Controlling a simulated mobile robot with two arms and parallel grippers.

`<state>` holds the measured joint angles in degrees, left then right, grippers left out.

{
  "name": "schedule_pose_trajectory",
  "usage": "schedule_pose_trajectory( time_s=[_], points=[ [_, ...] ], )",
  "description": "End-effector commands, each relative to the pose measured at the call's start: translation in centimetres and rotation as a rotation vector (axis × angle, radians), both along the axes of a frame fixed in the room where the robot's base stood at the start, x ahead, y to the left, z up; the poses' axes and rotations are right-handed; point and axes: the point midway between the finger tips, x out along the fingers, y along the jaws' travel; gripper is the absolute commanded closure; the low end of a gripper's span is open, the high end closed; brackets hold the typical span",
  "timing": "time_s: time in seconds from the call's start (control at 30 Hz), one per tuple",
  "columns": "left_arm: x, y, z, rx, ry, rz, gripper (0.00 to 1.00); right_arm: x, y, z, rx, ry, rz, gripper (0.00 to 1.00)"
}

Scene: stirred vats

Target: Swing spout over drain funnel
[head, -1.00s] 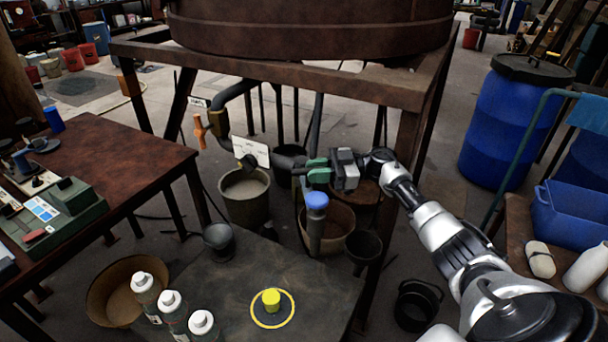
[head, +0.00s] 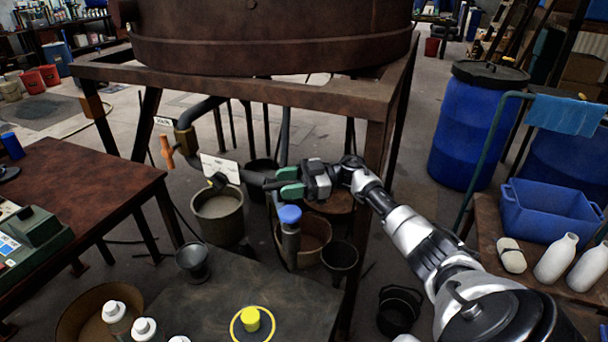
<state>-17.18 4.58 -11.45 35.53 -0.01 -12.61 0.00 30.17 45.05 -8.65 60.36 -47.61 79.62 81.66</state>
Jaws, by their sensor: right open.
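A dark pipe, which looks like the spout (head: 252,177), runs below the rusty vat, behind a white label plate. My right gripper (head: 289,183), with green fingertips, is open at the pipe's right end, just above a blue-capped upright pipe (head: 291,236). Whether the fingers touch the spout I cannot tell. A dark cone-shaped vessel, which looks like the drain funnel (head: 339,258), stands right of the blue-capped pipe. A bucket of grey contents (head: 218,212) stands below the label plate. My left gripper is out of view.
The vat stand's rusty leg (head: 376,190) rises close beside my right forearm. An orange-handled valve (head: 167,152) is at the left. A small dark cup (head: 193,262) and a yellow knob (head: 251,319) are on the dark surface in front. A brown tub (head: 318,235) stands behind the funnel.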

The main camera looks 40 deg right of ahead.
Motion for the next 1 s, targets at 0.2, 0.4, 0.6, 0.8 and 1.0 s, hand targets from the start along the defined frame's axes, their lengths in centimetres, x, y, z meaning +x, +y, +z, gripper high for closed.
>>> schedule_pose_trajectory(
  time_s=[0.2,0.4,0.6,0.8,1.0],
  points=[
    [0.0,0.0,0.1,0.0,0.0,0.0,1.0,-0.1,-0.2,4.0,-0.007,-0.005,-0.001,0.54],
    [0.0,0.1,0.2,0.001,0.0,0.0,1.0,-4.3,-2.0,6.1,-0.008,0.004,-0.002,0.54],
    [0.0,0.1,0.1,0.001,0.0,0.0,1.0,-7.4,-3.4,8.0,-0.006,0.005,-0.003,0.54],
    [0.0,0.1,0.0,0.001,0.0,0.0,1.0,-9.5,-4.3,9.5,-0.002,0.004,-0.003,0.54],
    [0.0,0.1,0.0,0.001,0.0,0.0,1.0,-10.5,-4.7,10.3,-0.001,0.002,-0.001,0.54]
  ],
)
